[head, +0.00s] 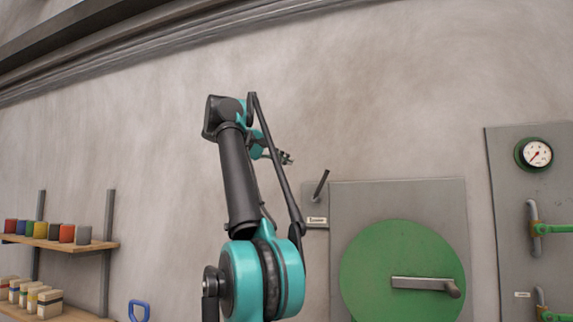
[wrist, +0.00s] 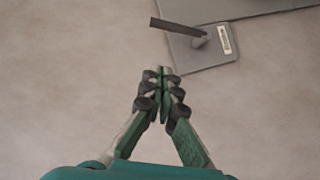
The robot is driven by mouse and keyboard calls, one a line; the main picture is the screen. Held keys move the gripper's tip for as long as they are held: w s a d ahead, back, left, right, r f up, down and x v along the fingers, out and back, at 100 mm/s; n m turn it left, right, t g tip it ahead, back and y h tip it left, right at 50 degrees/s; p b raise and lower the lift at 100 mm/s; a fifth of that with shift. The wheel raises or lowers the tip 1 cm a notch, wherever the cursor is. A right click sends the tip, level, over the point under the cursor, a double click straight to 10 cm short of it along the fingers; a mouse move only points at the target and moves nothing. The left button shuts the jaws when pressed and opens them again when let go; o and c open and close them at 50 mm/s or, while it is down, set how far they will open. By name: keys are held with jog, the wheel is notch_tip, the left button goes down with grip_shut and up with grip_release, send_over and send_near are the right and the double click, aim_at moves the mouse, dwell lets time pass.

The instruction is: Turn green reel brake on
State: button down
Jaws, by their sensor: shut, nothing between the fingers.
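A large green reel (head: 385,265) with a grey crank handle (head: 425,284) is mounted on a grey panel at the lower right of the head view. A dark lever (head: 321,184) sticks up at a slant from a small grey plate at that panel's upper left corner. I take it to be the reel brake. In the wrist view the lever (wrist: 180,25) lies just beyond my fingertips, apart from them. My gripper (wrist: 162,72) is shut and empty. In the head view my gripper (head: 289,158) is up and left of the lever.
A white label (head: 317,221) sits below the lever. A second grey panel at the right carries a gauge (head: 534,154) and green pipes with handles (head: 537,228). Shelves with colored cans (head: 54,231) stand at the far left. The wall around my gripper is bare.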

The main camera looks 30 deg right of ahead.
jog(key=s+f+x, duration=0.1)
jog(key=s+x, duration=0.1)
jog(key=x, duration=0.9)
jog(key=shift+s+d, duration=0.2)
jog(key=shift+s, duration=0.15)
jog(key=shift+f, duration=0.1)
jog(key=shift+s+d+f+m+y, duration=0.3)
jog(key=shift+s+d, duration=0.15)
jog(key=shift+s, duration=0.1)
jog(key=shift+r, duration=0.1)
